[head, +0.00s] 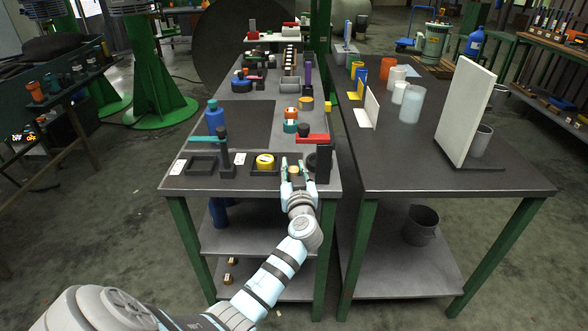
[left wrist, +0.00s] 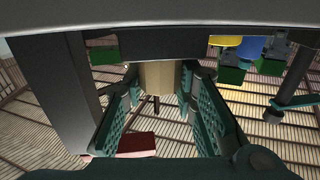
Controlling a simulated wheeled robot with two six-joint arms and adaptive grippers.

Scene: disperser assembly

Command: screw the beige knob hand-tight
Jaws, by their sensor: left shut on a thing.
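The beige knob (head: 293,170) is at the front right of the left workbench, between the fingertips of my left gripper (head: 292,167). In the left wrist view the knob (left wrist: 157,77) is a plain beige cylinder between the two green ribbed fingers of the gripper (left wrist: 158,88). The gripper is shut on it. What lies beneath the knob, and any thread, is hidden. My right gripper is in neither view.
A dark post with a red lever (head: 312,138) stands close behind and right of the gripper. A teal-levered stand (head: 208,138) is farther left. A second table (head: 440,178) stands to the right.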

